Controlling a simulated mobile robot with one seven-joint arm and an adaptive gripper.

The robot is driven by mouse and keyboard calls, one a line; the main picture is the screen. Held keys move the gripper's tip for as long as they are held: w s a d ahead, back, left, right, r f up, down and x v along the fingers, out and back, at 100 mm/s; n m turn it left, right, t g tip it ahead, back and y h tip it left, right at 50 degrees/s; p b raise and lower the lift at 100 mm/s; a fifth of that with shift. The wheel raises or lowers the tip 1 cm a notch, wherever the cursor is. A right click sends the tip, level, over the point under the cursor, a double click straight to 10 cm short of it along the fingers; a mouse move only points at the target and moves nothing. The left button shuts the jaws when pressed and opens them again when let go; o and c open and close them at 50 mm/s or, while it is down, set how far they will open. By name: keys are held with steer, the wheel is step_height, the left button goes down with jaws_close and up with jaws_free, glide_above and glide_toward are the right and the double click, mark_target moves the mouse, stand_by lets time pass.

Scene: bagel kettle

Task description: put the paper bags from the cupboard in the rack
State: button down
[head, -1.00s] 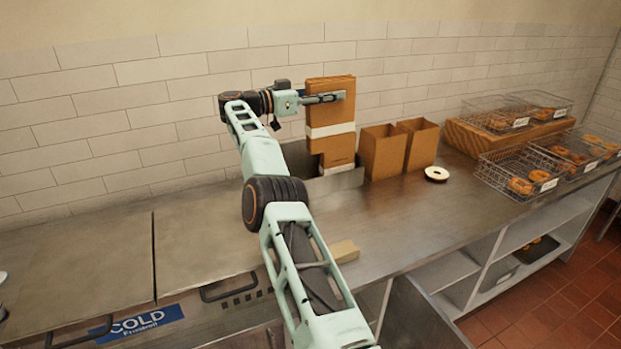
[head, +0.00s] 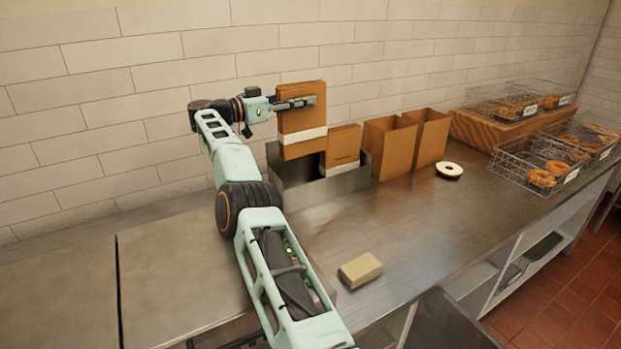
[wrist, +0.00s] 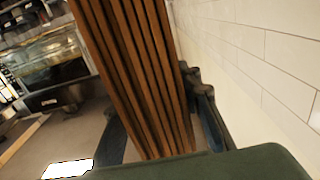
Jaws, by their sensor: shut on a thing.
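My gripper (head: 297,103) is shut on a bundle of flat brown paper bags (head: 302,118) with a white band round its lower part. The bundle is upright, above the left part of a metal rack (head: 345,185). In the head view I cannot tell whether its lower end is inside the rack. In the wrist view the bundle's folded edges (wrist: 135,75) fill the middle, between the fingers. Another banded bundle of brown bags (head: 342,148) stands in the right part of the rack. The cupboard is not clearly identifiable.
Two open brown bags (head: 390,148) stand on the counter right of the rack. A tan block (head: 360,269) lies near the front edge. Wire baskets of bagels (head: 541,165) stand at right. The tiled wall is close behind.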

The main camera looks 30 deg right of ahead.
steer(key=b, duration=0.3)
glide_above(302, 154)
steer(key=w+d, duration=0.1)
steer(key=w, duration=0.1)
step_height(302, 154, down, 11)
steer(key=shift+d+r, duration=0.1)
steer(key=shift+d, duration=0.05)
steer(key=shift+f, duration=2.9)
steer(key=shift+f, duration=0.1)
steer(key=c, duration=1.8)
jaws_free()
steer(key=shift+f, duration=0.2)
steer(key=shift+c, duration=0.2)
steer(key=o, duration=0.4)
steer(key=shift+o, duration=0.2)
steer(key=shift+r, duration=0.1)
